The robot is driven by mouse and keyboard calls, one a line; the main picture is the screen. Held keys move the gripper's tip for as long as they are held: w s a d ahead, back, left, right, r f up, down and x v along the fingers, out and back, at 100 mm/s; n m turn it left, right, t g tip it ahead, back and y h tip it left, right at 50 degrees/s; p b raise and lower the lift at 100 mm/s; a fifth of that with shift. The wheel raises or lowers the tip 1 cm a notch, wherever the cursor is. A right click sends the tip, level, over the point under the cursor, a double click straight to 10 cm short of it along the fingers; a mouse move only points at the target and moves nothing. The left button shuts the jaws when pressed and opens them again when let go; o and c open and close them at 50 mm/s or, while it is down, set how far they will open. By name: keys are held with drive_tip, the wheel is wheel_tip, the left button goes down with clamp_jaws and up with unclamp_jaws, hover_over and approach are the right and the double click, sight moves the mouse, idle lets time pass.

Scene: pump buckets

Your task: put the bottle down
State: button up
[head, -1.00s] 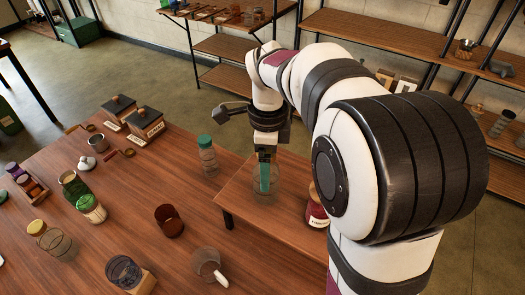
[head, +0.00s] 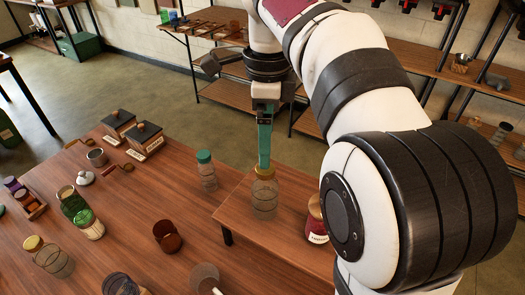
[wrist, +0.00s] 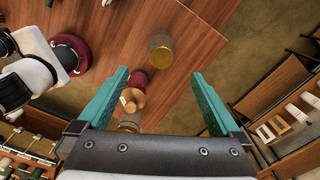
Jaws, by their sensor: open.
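A red jar with a copper lid (head: 318,220) stands on the side table to the bottle's right. A teal-lidded bottle (head: 206,172) stands to the left on the large table (head: 120,225). Several jars and cups cover that table. Shelves (head: 395,90) stand behind.

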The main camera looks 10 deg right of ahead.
drive_tip(key=s+a+f+n, duration=0.1)
drive_tip(key=s+f+n, duration=0.3)
drive_tip(key=s, duration=0.4)
drive_tip(key=s+a+f+n+y, duration=0.1)
drive_tip(key=s+a+f+n, duration=0.1)
drive_tip(key=s+f+n, duration=0.3)
drive_tip(key=s+a+f+n, duration=0.1)
drive_tip(key=s+f+n, duration=0.3)
drive_tip(key=s+n, duration=0.3)
drive_tip(key=s, duration=0.4)
drive_tip(key=shift+s+a+f+y, duration=0.2)
drive_tip(key=shift+f+y, duration=0.1)
drive_tip(key=shift+y, duration=0.1)
drive_tip(key=shift+d, duration=0.1)
